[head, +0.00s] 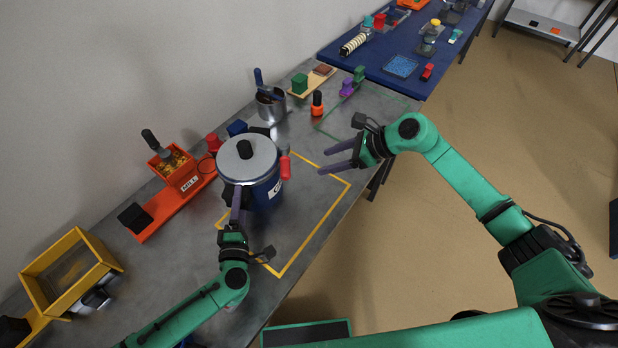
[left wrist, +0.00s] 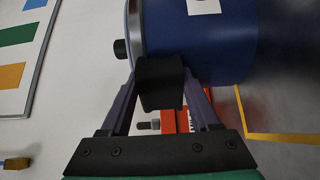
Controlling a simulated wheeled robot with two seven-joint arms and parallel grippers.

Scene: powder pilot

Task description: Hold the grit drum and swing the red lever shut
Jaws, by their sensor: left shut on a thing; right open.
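The grit drum (head: 264,194) is a dark blue pot with a silver lid (head: 247,167) and black knob, standing at the yellow outline on the grey table. It fills the top of the left wrist view (left wrist: 220,45). The red lever (head: 285,167) hangs at the drum's right side in the head view. My left gripper (head: 238,203) is shut on the drum's black side handle (left wrist: 160,83), with one finger on each side of it. My right gripper (head: 338,162) is open and empty, in the air to the right of the lever and apart from it.
An orange mill (head: 172,167) and a yellow sieve frame (head: 70,270) stand left of the drum. Behind it are a metal cup (head: 271,105) and an orange bottle (head: 317,104). A blue table (head: 400,67) holds more items. The outlined area right of the drum is clear.

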